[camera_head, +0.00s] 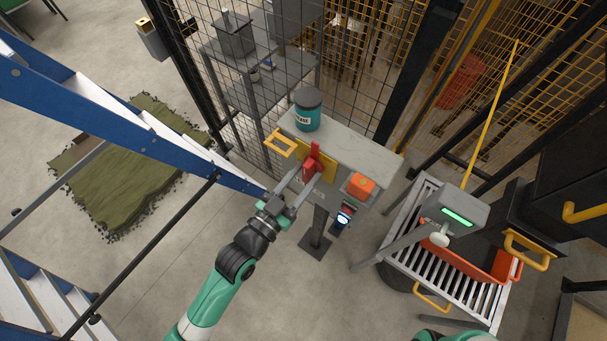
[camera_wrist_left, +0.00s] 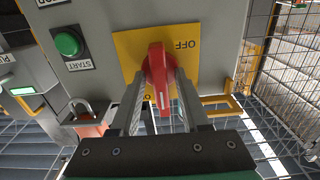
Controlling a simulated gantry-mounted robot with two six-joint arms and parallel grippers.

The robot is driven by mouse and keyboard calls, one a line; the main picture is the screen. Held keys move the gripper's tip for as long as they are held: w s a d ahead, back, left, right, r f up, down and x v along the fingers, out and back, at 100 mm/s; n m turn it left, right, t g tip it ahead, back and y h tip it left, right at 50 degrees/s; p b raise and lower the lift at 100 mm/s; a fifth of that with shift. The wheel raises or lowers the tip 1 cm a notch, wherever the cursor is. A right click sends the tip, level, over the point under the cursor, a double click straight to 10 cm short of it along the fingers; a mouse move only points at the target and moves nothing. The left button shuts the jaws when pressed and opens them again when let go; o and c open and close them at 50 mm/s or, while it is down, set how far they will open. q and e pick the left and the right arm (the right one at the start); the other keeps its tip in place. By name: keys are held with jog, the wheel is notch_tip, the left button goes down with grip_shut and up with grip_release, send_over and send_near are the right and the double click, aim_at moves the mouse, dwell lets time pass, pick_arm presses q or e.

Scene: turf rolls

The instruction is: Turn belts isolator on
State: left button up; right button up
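The red isolator handle (camera_head: 311,163) sits on a yellow plate (camera_head: 322,172) on the side of a grey control box (camera_head: 345,146). The wrist view shows the handle (camera_wrist_left: 159,78) up close, with an upside-down OFF label beside it on the plate (camera_wrist_left: 192,65); the lower part of the plate is partly hidden. My left gripper (camera_head: 300,180) is at the handle. In the left wrist view my left gripper (camera_wrist_left: 160,90) has one finger on each side of the handle, with narrow gaps showing. My right gripper is out of view.
A teal tub (camera_head: 308,110) stands on the box top. A blue ladder frame (camera_head: 130,125) runs at left; mesh fencing stands behind.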

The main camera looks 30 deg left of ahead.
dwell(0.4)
pick_arm(q)
jog(key=s, duration=0.3)
jog(key=s+a, duration=0.1)
jog(key=s, duration=0.3)
jog(key=s+a, duration=0.1)
jog(key=s, duration=0.3)
jog(key=shift+s+b, duration=0.2)
jog(key=shift+b, duration=0.2)
